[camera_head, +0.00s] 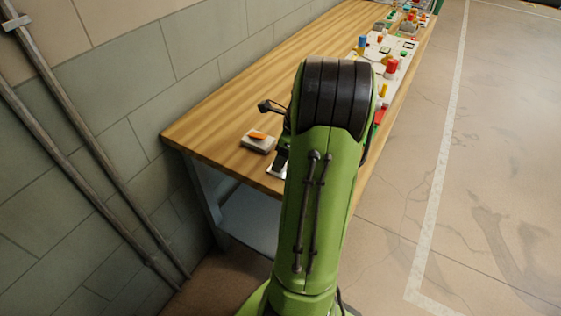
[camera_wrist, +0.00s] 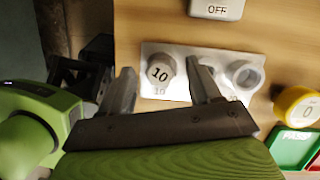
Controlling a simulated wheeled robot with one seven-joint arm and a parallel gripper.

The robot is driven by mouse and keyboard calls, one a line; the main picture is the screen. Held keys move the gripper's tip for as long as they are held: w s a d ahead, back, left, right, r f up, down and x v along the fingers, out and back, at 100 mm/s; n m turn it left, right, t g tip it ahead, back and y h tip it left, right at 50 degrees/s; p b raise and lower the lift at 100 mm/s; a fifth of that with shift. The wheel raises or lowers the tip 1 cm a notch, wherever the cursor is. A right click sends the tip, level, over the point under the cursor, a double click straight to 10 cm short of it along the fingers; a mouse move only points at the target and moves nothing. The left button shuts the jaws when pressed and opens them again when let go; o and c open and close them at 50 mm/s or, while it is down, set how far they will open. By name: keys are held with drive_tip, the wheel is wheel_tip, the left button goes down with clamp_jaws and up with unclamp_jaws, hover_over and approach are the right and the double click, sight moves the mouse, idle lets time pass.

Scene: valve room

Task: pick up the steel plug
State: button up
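My gripper (camera_wrist: 161,68) is open, with one finger to each side of this plug in the picture. I cannot tell whether the fingers touch it or how far above the plate they are. In the head view my arm hides the gripper and most of the plate (camera_head: 277,171).
A pale block marked OFF (camera_wrist: 216,9) lies near the plate; it also shows in the head view (camera_head: 257,143). A yellow knob marked 0 (camera_wrist: 298,106) and a green tray (camera_wrist: 293,148) are to the right. Several coloured parts crowd the far wooden bench (camera_head: 215,105). A wall is at left.

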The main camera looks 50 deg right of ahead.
clamp_jaws()
wheel_tip(320, 180, up, 10)
drive_tip(key=p, duration=0.5)
drive_tip(key=shift+f+b, duration=1.7)
drive_tip(key=shift+f, duration=1)
drive_tip(key=shift+r+n+p, duration=0.2)
drive_tip(key=shift+n+p, duration=0.5)
drive_tip(key=shift+p, duration=0.1)
drive_tip(key=n+y+p, duration=0.1)
drive_tip(key=n+p, duration=0.1)
drive_tip(key=shift+n+g, duration=0.3)
drive_tip(key=shift+n, duration=0.1)
drive_tip(key=n+g+p, duration=0.1)
drive_tip(key=n+p, duration=0.2)
drive_tip(key=n, duration=0.1)
drive_tip(key=shift+f+n+y, duration=0.1)
drive_tip(key=shift+n+y, duration=0.3)
drive_tip(key=shift+f, duration=0.15)
